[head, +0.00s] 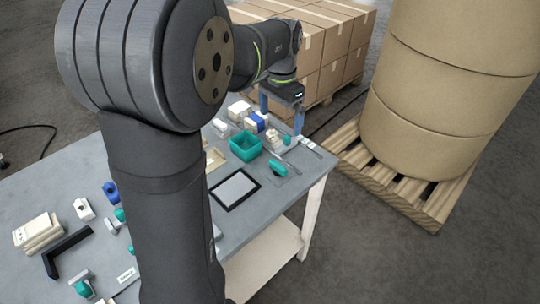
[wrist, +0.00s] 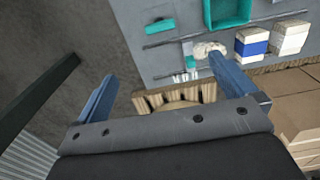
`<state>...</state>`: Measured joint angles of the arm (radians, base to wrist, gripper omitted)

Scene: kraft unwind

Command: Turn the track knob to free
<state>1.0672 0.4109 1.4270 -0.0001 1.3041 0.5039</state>
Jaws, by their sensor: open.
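My gripper (head: 282,116) is at the far end of the table, open and empty; its two blue fingers also show wide apart in the wrist view (wrist: 165,76). Several small teal parts could be the track knob, and I cannot tell which one is. One teal part (head: 279,168) lies on a grey plate near the table's right edge. A smaller teal part (head: 286,140) is by a white lumpy piece (wrist: 209,50), close to my gripper but apart from it. Other teal-topped pieces (head: 120,214) stand at the near left. No knob setting is readable.
A teal bin (head: 246,146) and blue-and-white boxes (head: 255,122) stand near my gripper. A black-framed panel (head: 235,189) lies mid-table. Large paper rolls (head: 430,110) on a wooden pallet (head: 400,190) and stacked cartons (head: 330,35) stand beyond the table.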

